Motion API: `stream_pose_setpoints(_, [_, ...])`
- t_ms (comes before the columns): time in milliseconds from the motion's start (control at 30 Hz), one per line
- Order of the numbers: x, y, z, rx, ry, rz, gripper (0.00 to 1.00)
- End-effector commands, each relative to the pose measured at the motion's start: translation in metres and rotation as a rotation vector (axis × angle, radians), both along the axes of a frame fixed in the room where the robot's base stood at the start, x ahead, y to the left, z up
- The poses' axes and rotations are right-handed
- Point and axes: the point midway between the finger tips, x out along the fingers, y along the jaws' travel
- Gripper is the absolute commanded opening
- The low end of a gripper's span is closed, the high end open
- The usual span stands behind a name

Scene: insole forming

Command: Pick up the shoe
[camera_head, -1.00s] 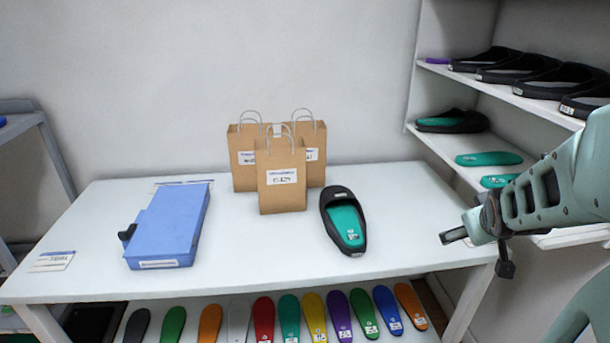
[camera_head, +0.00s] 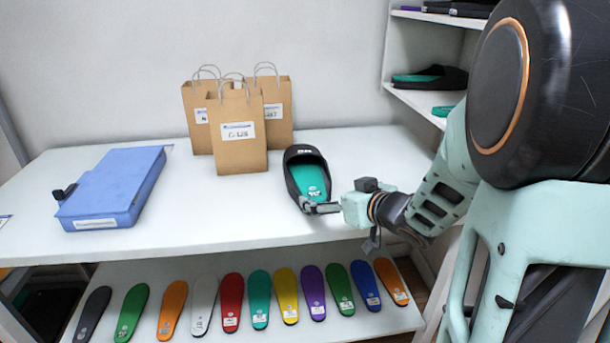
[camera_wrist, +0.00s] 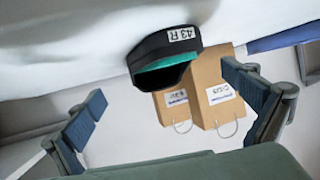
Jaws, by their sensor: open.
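The shoe (camera_head: 305,168) is a black slide with a teal insole, lying on the right part of the white table. In the wrist view the shoe (camera_wrist: 166,48) shows its black strap with a "43 R" label, between the two fingers and beyond them. My gripper (camera_head: 318,207) is at the near end of the shoe, reaching in from the right. In the wrist view my gripper (camera_wrist: 172,108) has its fingers wide apart with nothing between the pads. Whether a finger touches the shoe cannot be told.
Several paper bags (camera_head: 240,137) stand behind the shoe to the left. A blue box-like device (camera_head: 112,187) lies at the table's left. Several coloured insoles (camera_head: 231,302) lie on the lower shelf. A side shelf (camera_head: 408,104) holds more shoes. The table's middle (camera_head: 215,205) is clear.

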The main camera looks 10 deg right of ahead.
Motion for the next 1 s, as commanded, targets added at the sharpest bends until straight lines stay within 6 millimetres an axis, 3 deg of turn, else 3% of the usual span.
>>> stream_pose_setpoints(100, [0.017,0.006,-0.011,-0.001,0.001,0.001,1.00])
stream_pose_setpoints(367, [0.036,0.012,-0.020,-0.002,0.001,-0.001,1.00])
stream_pose_setpoints(633, [0.069,0.024,-0.036,-0.002,0.000,-0.001,1.00])
stream_pose_setpoints(933, [0.074,0.025,-0.035,-0.002,0.000,-0.002,1.00])
stream_pose_setpoints(1000, [0.074,0.025,-0.035,-0.002,0.000,-0.002,0.94])
